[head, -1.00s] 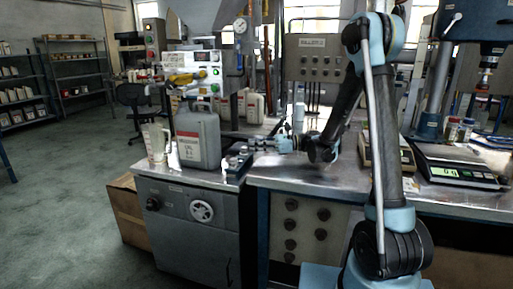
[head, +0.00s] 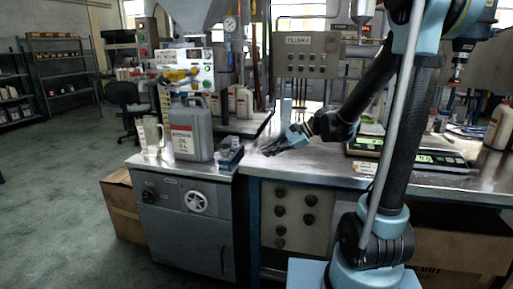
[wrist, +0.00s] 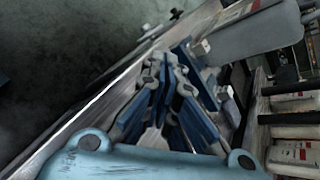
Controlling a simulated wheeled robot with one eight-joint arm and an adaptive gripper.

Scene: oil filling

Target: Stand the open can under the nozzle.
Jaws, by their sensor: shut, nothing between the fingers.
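A grey can (head: 192,130) with a white and red label stands upright on the metal top of the filling cabinet. It stands in front of the filling machine's head (head: 185,62); I cannot make out whether its mouth is open. The nozzle is not clearly visible, so I cannot tell whether the can is under it. My gripper (head: 272,149) is low over the bench, right of the can and apart from it. In the wrist view my blue-padded fingers (wrist: 170,95) are shut and empty, and the grey can (wrist: 255,35) lies beyond them at the upper right.
A small dark-blue block-like fixture (head: 229,153) is between the can and my gripper. Pale bottles (head: 243,102) stand behind. Scales (head: 412,160) sit at the right. The bench between is mostly clear.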

